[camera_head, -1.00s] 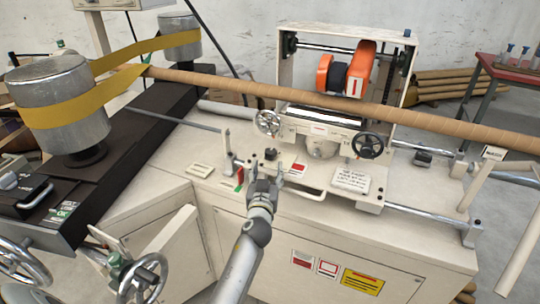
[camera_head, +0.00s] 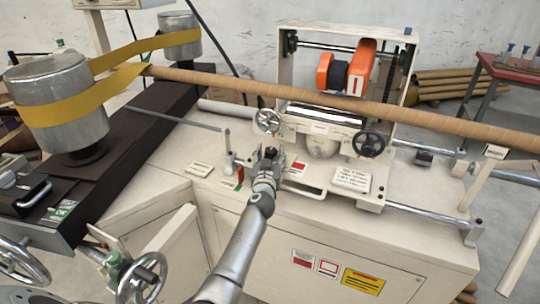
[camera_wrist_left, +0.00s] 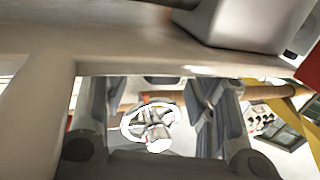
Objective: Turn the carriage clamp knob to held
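The small black knob (camera_head: 271,152) stands on the cream carriage below the left handwheel, in the head view. My left gripper (camera_head: 268,164) is right at it, with the fingertips just in front of or around the knob; I cannot tell which. In the left wrist view my left gripper (camera_wrist_left: 150,112) has its two grey fingers wide apart. No knob shows clearly between them there; a blurred cream part covers the top. My right gripper is in neither view.
A handwheel (camera_head: 268,122) is close behind my gripper, and a second handwheel (camera_head: 369,144) is to the right. A cream post (camera_head: 227,143) stands on the left. The brown tube (camera_head: 300,95) crosses above. A white label plate (camera_head: 352,179) lies right.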

